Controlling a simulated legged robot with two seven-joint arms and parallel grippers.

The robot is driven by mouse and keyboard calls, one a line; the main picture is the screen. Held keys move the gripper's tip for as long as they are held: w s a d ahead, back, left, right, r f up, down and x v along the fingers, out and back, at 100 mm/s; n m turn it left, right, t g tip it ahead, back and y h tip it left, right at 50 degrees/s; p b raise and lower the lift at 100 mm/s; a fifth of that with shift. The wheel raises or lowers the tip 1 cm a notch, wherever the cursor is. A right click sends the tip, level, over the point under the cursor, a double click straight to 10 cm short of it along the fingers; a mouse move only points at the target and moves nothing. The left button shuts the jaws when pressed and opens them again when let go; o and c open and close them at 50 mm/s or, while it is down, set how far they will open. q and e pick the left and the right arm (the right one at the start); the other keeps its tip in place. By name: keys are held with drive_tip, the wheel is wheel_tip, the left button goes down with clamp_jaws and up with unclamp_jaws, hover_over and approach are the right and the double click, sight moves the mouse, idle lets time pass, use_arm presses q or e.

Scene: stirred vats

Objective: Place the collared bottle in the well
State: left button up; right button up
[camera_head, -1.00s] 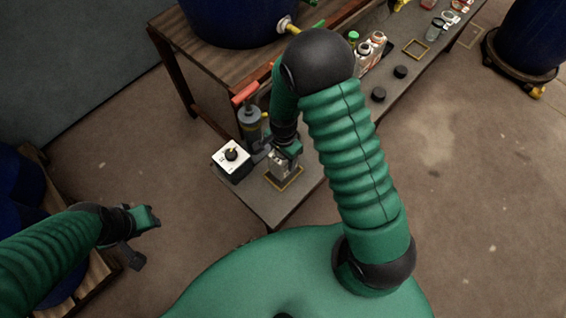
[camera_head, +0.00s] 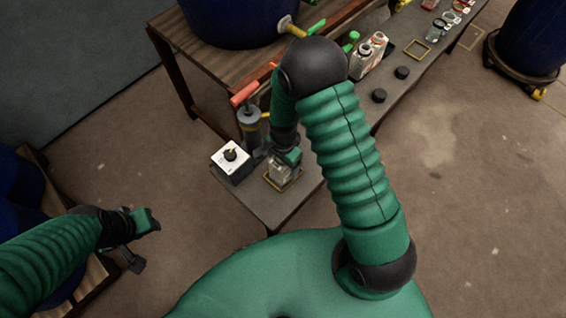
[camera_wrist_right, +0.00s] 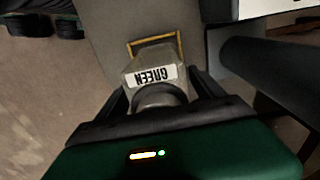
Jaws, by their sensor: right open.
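The collared bottle (camera_head: 277,173), grey and clear, stands within the yellow-edged square well (camera_head: 296,180) on the near end of the bench. In the right wrist view the bottle (camera_wrist_right: 143,72) carries a white label reading GREEN, and the well's yellow rim (camera_wrist_right: 155,40) shows beyond it. My right gripper (camera_wrist_right: 160,98) is open, with a finger on each side of the bottle's neck. In the head view my right gripper (camera_head: 284,160) partly hides the bottle. How deep the base sits is hidden. My left gripper (camera_head: 143,243) is open and empty, away from the bench at the left.
A white-topped box with a black knob (camera_head: 231,155) and a grey cylinder (camera_head: 250,125) stand left of the well. Up the bench are a clear red-capped bottle (camera_head: 368,55), black discs (camera_head: 379,95) and another yellow square (camera_head: 416,49). A blue vat (camera_head: 230,20) stands behind.

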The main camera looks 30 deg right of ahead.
wheel_tip(320, 180, up, 12)
drive_tip(key=p, duration=0.4)
drive_tip(key=shift+f, duration=0.15)
drive_tip(key=shift+r, duration=0.4)
drive_tip(key=s+a+r+n+t, duration=0.1)
drive_tip(key=s+r+n+t, duration=0.1)
drive_tip(key=s+r+n, duration=0.6)
drive_tip(key=r+n, duration=0.1)
drive_tip(key=n, duration=0.5)
drive_tip(key=shift+r+t, duration=0.3)
drive_tip(key=shift+r, duration=0.05)
drive_tip(key=shift+s+a, duration=0.1)
